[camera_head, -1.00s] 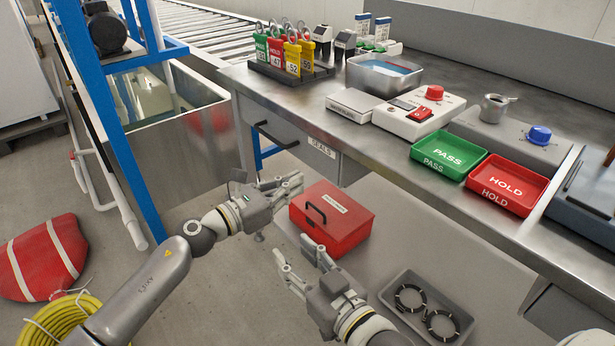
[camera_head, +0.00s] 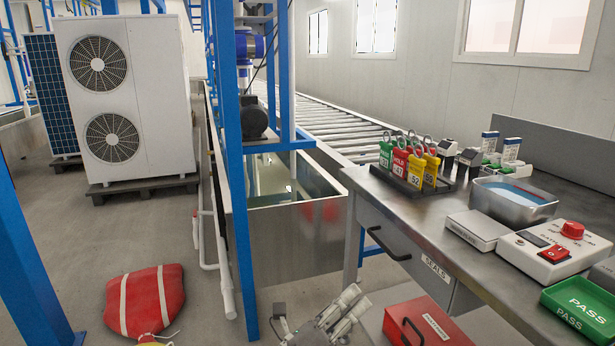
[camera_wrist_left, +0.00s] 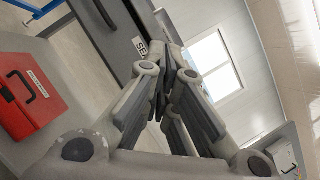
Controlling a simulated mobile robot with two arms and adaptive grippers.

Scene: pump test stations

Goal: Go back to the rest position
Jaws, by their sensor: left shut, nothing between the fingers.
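My left gripper (camera_head: 340,310) shows at the bottom middle of the head view, in front of the bench's drawer side and left of the red toolbox. In the left wrist view its fingers (camera_wrist_left: 165,100) are shut together with nothing between them. The rest of my left arm is mostly below the picture. My right gripper does not show in the head view.
The steel bench (camera_head: 420,215) with its SEALS drawer (camera_head: 405,250) stands at the right. A red toolbox (camera_head: 428,326) sits below it and also shows in the left wrist view (camera_wrist_left: 30,95). A blue frame (camera_head: 233,150) and water tank (camera_head: 300,240) stand behind. Floor at left is clear around a red bag (camera_head: 145,300).

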